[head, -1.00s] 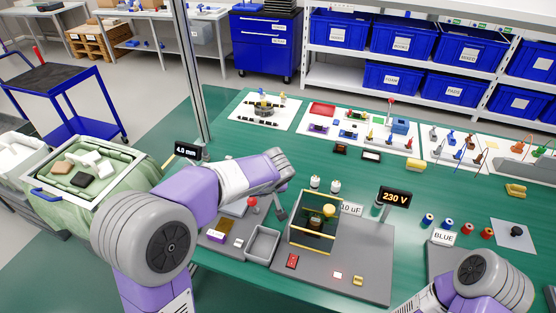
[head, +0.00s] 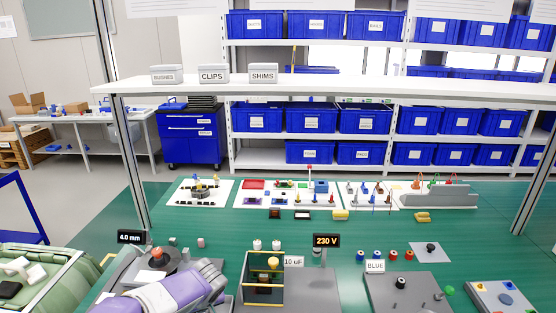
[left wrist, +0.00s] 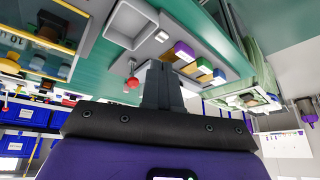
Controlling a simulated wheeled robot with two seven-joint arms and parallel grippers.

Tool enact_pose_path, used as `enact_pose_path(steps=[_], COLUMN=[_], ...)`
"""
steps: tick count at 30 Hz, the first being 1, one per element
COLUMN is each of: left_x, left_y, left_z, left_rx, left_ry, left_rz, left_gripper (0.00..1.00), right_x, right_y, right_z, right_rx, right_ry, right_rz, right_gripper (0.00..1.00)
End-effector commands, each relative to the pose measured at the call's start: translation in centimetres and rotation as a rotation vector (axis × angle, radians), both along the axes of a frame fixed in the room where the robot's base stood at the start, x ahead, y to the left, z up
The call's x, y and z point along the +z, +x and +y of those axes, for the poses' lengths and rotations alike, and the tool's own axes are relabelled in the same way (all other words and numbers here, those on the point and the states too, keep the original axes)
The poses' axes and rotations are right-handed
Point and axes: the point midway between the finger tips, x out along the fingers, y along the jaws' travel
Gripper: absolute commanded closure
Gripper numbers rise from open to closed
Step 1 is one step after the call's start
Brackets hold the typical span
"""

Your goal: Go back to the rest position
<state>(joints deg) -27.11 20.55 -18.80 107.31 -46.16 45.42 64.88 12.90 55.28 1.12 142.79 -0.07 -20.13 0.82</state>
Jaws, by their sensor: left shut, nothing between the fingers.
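My left arm (head: 165,294), purple and grey, comes in low at the bottom left of the head view, over the near part of the green bench (head: 360,232). Its fingertips cannot be made out there. In the left wrist view my left gripper (left wrist: 160,72) has its dark fingers closed together with nothing between them. A red knob (left wrist: 132,83) and a grey open tray (left wrist: 130,24) show beyond the fingers; I cannot tell whether anything touches. My right gripper is outside both views.
A framed box (head: 263,281) stands near the bench front, beside the "230 V" display (head: 326,241). A "4.0 mm" display (head: 131,237) stands at the left. A white overhead shelf (head: 340,88) carries labelled bins. A green crate (head: 45,263) is at the lower left.

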Motion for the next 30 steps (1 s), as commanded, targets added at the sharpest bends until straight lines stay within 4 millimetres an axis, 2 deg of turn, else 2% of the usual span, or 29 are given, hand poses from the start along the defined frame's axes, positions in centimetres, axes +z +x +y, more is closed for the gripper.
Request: enact_pose_path(steps=[1,8,13,16,18,21,25,27,30], left_x=[-1.7,-8.9,-15.7,-21.0,-24.8,-28.4,-30.8,-31.4,-31.7], left_y=[-0.4,-2.4,-5.7,-9.3,-12.7,-17.2,-21.2,-22.4,-23.3], left_z=[-0.3,-2.6,-4.7,-6.3,-7.6,-9.1,-9.9,-10.1,-10.2], left_rx=[-0.023,-0.150,-0.247,-0.301,-0.324,-0.333,-0.324,-0.318,-0.317], left_ry=[-0.014,-0.109,-0.226,-0.337,-0.425,-0.516,-0.562,-0.568,-0.568], left_rz=[0.032,0.148,0.240,0.299,0.328,0.334,0.327,0.325,0.321], left_gripper=[1.00,1.00,1.00,1.00,1.00,1.00,1.00,1.00,1.00], right_x=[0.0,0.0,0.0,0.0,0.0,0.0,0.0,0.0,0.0], right_y=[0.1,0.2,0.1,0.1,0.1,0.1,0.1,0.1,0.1], right_z=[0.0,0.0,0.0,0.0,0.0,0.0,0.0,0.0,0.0], right_rx=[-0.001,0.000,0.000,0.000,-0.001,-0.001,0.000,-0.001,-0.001], right_ry=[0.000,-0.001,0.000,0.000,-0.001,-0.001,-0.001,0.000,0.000], right_rz=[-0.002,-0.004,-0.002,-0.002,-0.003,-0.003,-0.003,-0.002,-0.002], right_gripper=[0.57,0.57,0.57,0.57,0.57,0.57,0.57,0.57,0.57])
